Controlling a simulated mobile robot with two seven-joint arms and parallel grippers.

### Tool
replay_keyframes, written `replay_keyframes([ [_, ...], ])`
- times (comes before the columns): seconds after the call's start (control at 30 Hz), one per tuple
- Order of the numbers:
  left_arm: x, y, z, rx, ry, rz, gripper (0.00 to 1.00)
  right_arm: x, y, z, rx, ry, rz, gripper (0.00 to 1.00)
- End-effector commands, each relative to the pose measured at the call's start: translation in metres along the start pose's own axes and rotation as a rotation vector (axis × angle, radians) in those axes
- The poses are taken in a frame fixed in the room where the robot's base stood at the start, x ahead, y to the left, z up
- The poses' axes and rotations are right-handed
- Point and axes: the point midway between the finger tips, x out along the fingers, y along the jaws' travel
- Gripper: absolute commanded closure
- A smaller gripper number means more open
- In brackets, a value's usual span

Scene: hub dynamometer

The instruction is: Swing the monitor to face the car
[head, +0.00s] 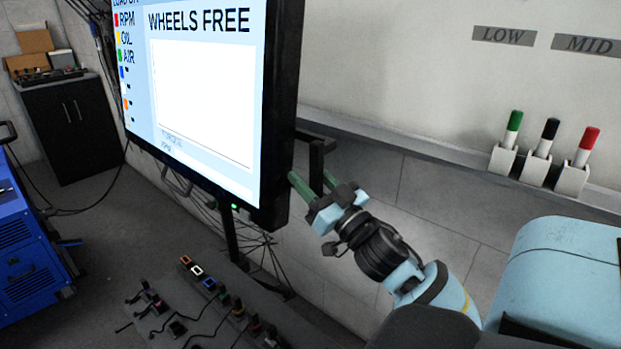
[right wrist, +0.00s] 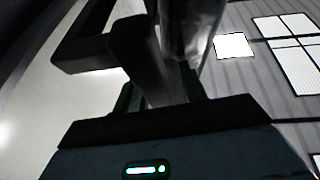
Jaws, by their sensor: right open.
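The monitor (head: 205,95) hangs at the upper left in the head view. Its lit screen reads "WHEELS FREE" and is angled toward the left. A dark bracket-like handle (head: 316,155) juts from the right side of its black casing. My right gripper (head: 307,183) is beside the casing's lower right edge, just below that handle, with its green fingers apart. In the right wrist view a dark bar (right wrist: 140,60) rises between or just beyond the fingers of this gripper (right wrist: 160,98); I cannot tell whether they touch it. My left gripper is not in view. No car shows.
A ledge on the right wall carries green, black and red markers in white holders (head: 538,166). A low panel with switches and cables (head: 205,300) lies below the monitor. A blue machine (head: 30,245) and a black cabinet (head: 72,125) stand at left. Floor between them is clear.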

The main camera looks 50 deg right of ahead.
Motion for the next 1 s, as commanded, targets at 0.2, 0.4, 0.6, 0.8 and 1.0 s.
replay_keyframes([
  [0.2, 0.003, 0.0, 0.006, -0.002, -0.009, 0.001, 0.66, -0.024, 0.0, 0.003, 0.001, -0.005, 0.001, 0.58],
  [0.4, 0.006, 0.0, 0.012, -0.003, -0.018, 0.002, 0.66, -0.055, 0.001, 0.003, 0.0, -0.005, 0.002, 0.58],
  [0.6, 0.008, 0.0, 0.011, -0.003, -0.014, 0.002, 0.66, -0.074, 0.001, 0.002, 0.0, -0.003, 0.003, 0.58],
  [0.8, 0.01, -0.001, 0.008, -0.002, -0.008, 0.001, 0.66, -0.078, 0.001, 0.0, -0.001, -0.001, 0.001, 0.58],
  [1.0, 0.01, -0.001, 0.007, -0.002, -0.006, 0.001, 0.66, -0.077, 0.001, 0.0, -0.001, -0.001, 0.001, 0.58],
])
